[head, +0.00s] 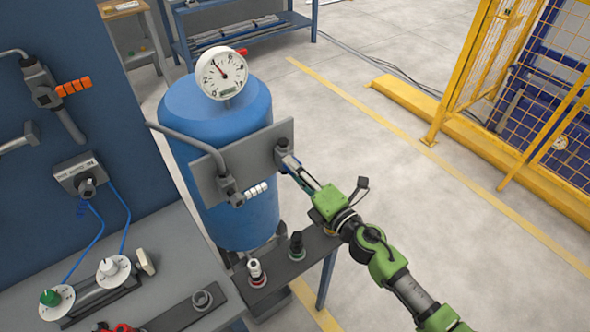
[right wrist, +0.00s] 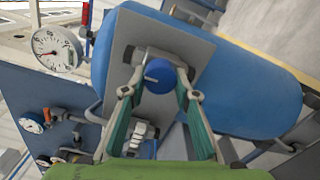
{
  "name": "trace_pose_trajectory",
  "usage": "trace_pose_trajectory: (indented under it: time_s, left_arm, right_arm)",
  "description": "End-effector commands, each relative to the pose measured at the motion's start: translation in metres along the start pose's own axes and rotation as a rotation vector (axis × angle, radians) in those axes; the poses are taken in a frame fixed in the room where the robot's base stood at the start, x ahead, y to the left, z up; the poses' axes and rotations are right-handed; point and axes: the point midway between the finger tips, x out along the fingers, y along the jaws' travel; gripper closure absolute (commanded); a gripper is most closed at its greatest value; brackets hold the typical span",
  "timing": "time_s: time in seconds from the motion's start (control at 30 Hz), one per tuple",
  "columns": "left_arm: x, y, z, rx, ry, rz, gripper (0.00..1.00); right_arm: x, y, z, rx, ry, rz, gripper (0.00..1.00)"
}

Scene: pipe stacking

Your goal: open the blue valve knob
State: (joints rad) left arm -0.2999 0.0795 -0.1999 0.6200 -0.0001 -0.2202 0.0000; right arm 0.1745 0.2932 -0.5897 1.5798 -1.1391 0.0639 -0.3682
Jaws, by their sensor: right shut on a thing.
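The blue valve knob (right wrist: 159,75) shows in the right wrist view, on a grey fitting on the grey panel (right wrist: 185,50) in front of a blue tank. My right gripper (right wrist: 160,88) has its two fingers on either side of the knob and is shut on it. In the head view my right gripper (head: 290,165) reaches the right part of the grey panel (head: 258,146) from the lower right. The knob itself is hidden there behind the fingers. My left gripper is not in view.
The blue tank (head: 205,115) carries a round white gauge (head: 222,73). A white-handled valve (head: 256,190) sits left of my right gripper on the panel. A bench (head: 165,275) with knobs stands at the lower left. A yellow fence (head: 485,50) is at the right, with open floor between.

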Motion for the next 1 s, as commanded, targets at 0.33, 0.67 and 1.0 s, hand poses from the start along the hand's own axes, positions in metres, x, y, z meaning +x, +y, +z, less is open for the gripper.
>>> trace_pose_trajectory:
  time_s: [0.33,0.67,1.0]
  left_arm:
    - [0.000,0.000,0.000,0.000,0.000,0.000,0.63]
    - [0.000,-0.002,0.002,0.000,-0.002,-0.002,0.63]
    - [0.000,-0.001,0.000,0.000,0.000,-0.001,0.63]
  right_arm:
    - [0.000,-0.001,0.000,-0.002,0.001,-0.002,0.55]
    - [-0.007,-0.001,0.000,-0.001,0.001,-0.001,0.55]
    - [-0.074,-0.002,-0.001,0.001,0.001,-0.005,0.55]
